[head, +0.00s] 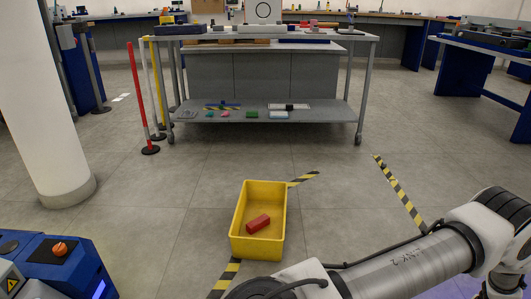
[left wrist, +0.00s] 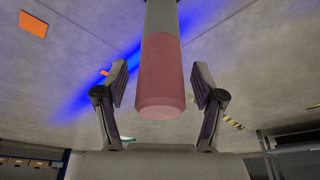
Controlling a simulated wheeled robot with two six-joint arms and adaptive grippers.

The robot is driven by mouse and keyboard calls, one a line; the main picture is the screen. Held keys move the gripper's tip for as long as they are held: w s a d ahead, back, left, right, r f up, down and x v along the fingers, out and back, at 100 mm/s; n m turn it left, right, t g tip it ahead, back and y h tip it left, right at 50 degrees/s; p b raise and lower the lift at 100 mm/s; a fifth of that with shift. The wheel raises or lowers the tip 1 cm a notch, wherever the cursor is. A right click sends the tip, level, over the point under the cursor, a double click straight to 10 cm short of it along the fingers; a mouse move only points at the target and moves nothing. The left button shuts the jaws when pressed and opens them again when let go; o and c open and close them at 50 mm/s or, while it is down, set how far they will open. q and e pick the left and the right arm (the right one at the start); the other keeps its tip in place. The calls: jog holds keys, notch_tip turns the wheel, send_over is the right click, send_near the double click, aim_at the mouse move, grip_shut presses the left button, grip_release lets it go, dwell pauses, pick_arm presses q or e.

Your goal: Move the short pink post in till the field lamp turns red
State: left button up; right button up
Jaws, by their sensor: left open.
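In the left wrist view a pink post (left wrist: 161,80) with a rounded end stands between the fingers of my left gripper (left wrist: 160,88), joined to a grey shaft (left wrist: 161,15). The two fingers are spread on either side of the post, with a gap showing at each side. A blue glow (left wrist: 95,85) lies on the grey surface behind it. I cannot tell which light is the field lamp, and I see no red lamp. Neither gripper shows in the head view, where one of my arms crosses the lower right. The post does not show there either.
A yellow bin (head: 237,244) with a red block (head: 258,223) stands on the floor. A wheeled grey cart (head: 315,111) is behind it. Blue equipment (head: 62,270) with an orange knob (head: 60,248) is at lower left. A white column (head: 45,110) stands at left.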

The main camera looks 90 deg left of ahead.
pick_arm(q)
jog(key=v, duration=1.2)
jog(key=s+d+f+g+h+p, duration=0.1)
jog(key=s+d+f+g+p, duration=0.2)
jog(key=s, duration=0.5)
jog(key=s+d+f+g+p, duration=0.1)
jog(key=s+d+f, duration=0.2)
jog(key=s+f, duration=0.35)
jog(key=s+d+r+m+h+p, duration=0.15)
jog(key=s+d, duration=0.25)
jog(key=s, duration=0.8)
jog(key=s+d+r+m+p, duration=0.1)
jog(key=s+d+m, duration=0.2)
jog(key=s, duration=0.8)
notch_tip(320, 180, up, 38)
jog(key=w+m+t+p, duration=0.1)
jog(key=w+m+p, duration=0.1)
jog(key=p, duration=3.6)
jog(key=shift+a+m, duration=0.4)
jog(key=shift+m, duration=0.05)
